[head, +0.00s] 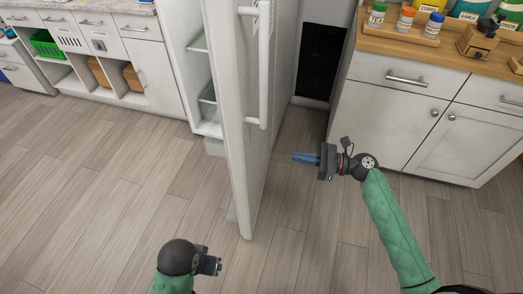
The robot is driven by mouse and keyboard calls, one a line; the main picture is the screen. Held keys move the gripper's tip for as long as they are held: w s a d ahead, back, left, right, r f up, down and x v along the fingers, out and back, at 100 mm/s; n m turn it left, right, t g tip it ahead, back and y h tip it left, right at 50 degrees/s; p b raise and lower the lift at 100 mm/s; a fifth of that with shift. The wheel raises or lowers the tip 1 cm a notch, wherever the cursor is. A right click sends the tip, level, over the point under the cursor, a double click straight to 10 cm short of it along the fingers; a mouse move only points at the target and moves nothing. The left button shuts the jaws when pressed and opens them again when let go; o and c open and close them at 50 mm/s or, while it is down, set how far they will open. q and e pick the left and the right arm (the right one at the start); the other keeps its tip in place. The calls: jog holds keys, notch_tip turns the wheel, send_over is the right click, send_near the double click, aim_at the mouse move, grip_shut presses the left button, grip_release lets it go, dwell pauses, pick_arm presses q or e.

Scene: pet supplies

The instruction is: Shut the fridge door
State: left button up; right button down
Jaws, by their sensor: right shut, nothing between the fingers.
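The white fridge door (236,130) stands wide open in the middle of the head view, swung out toward me and seen nearly edge-on. Its long white handle (264,68) is on the right-hand face. The open fridge interior with shelves (203,88) shows left of the door. My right gripper (303,158) is shut and empty. It is to the right of the door, blue fingertips pointing left at the door's outer face, with a visible gap. My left gripper (215,265) is low, left of the door's bottom end; its fingers are not clear enough to read.
A counter with a wooden top (437,52) and white drawers stands at the right, carrying jars and a wooden grinder. White cabinets with cubbies (133,48) stand at the back left, holding a green basket (46,44). The wood floor (110,200) left of the door is clear.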

jog(key=a, duration=0.1)
jog(key=p, duration=0.4)
send_near(247, 149)
jog(key=x, duration=0.6)
jog(key=shift+r, duration=0.1)
pick_arm(q)
jog(key=a+x, duration=0.2)
jog(key=x, duration=0.9)
jog(key=shift+s+a+f+g+y, duration=0.15)
jog(key=shift+a+f+g+y, duration=0.05)
jog(key=shift+a+g+y, duration=0.1)
pick_arm(e)
jog(key=shift+a, duration=0.4)
jog(key=shift+a, duration=0.1)
